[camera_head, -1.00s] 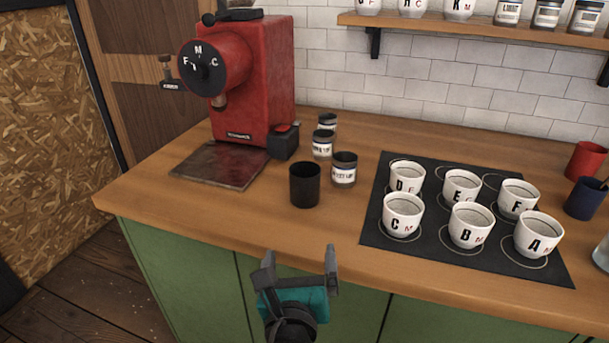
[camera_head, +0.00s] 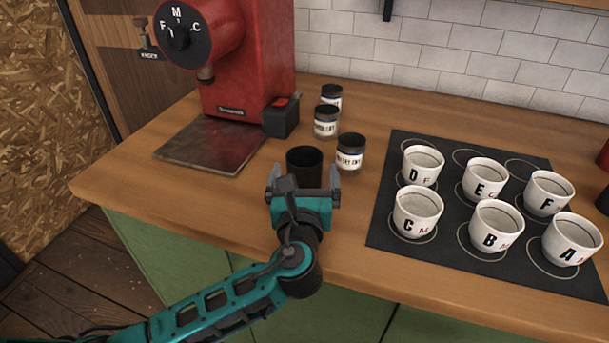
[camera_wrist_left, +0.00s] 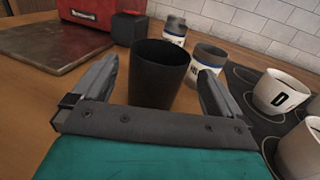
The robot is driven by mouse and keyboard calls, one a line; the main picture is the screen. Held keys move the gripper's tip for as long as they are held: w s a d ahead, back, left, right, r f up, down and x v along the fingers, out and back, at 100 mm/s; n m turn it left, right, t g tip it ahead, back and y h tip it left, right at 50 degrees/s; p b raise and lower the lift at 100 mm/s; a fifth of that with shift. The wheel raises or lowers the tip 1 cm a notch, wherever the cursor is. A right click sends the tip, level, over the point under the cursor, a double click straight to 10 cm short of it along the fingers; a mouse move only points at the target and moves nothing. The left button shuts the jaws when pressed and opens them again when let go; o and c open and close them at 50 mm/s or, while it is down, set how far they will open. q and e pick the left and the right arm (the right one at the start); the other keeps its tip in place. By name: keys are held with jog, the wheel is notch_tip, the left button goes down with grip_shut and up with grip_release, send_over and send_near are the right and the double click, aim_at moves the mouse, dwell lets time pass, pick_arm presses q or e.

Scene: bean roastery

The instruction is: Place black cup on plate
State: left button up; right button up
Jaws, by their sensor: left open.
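The black cup (camera_head: 304,160) stands upright on the wooden counter, in front of the small jars. In the left wrist view the black cup (camera_wrist_left: 160,75) is straight ahead, between and just beyond the fingers. My left gripper (camera_head: 303,178) is open right in front of the cup and hides its lower part in the head view. The left wrist view shows its two fingers (camera_wrist_left: 158,92) spread apart, one on each side of the cup. The plate is likely the dark metal plate (camera_head: 211,146) under the red grinder, to the left of the cup. My right gripper is not in view.
The red grinder (camera_head: 235,60) stands behind the metal plate. Several dark-lidded jars, one a labelled jar (camera_head: 350,152), stand close behind and right of the cup. A black mat (camera_head: 388,228) with several lettered white cups lies to the right. The counter front left is clear.

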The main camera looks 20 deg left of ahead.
aim_at(305, 151)
pick_arm(q)
jog(key=x, duration=0.5)
jog(key=shift+w+a+r, duration=0.15)
jog(key=shift+w+r, duration=0.05)
jog(key=shift+r, duration=0.1)
jog(key=c, duration=1.1)
